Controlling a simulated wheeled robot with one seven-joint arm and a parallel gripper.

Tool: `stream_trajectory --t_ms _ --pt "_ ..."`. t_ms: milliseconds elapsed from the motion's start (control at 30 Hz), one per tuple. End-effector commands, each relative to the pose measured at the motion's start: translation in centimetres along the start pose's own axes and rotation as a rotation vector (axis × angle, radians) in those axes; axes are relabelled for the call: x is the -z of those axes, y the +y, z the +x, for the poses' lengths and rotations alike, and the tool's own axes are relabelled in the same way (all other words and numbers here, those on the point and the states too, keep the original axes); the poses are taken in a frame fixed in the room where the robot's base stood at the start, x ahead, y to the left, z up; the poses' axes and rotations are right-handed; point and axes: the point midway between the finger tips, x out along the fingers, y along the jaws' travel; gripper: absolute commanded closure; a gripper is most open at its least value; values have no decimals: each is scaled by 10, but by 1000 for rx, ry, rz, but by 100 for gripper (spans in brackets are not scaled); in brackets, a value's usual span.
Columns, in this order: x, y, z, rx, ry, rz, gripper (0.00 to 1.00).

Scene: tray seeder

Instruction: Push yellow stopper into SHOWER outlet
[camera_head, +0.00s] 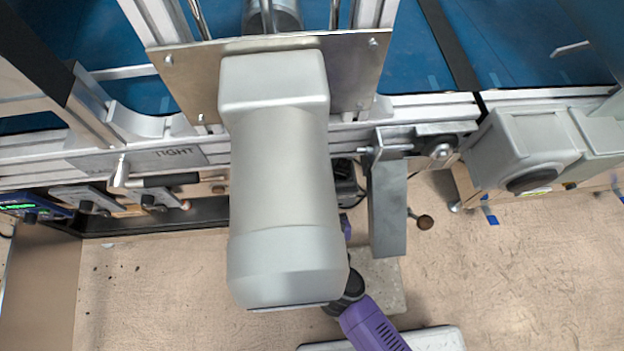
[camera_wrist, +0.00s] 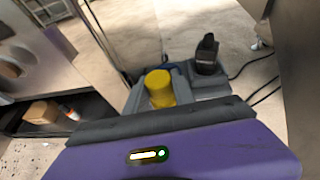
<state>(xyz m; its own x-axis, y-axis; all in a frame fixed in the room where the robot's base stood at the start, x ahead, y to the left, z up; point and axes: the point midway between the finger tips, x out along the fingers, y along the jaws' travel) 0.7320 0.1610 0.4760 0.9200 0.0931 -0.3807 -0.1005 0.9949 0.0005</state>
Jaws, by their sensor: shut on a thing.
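The yellow stopper (camera_wrist: 160,88) shows in the wrist view, just beyond the purple front of my gripper (camera_wrist: 166,92). The grey fingers are shut on it, one on each side. In the head view the stopper and my fingers are hidden behind a large grey motor; only part of my purple arm shows at the bottom. I cannot make out an outlet labelled SHOWER in either view.
The grey motor (camera_head: 280,180) hangs in front of the machine frame. A grey metal bar (camera_head: 388,210) juts down to its right. A black fitting (camera_wrist: 207,55) stands near the stopper, with dark cables to its right. An open shelf (camera_wrist: 50,120) holds a small box.

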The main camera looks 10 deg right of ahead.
Motion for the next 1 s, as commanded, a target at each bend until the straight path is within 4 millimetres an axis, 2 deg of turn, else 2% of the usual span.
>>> stream_trajectory --t_ms 267,1000 --pt "-5 -1 12 -1 -1 0 100" --pt "-29 -7 66 1 0 -1 100"
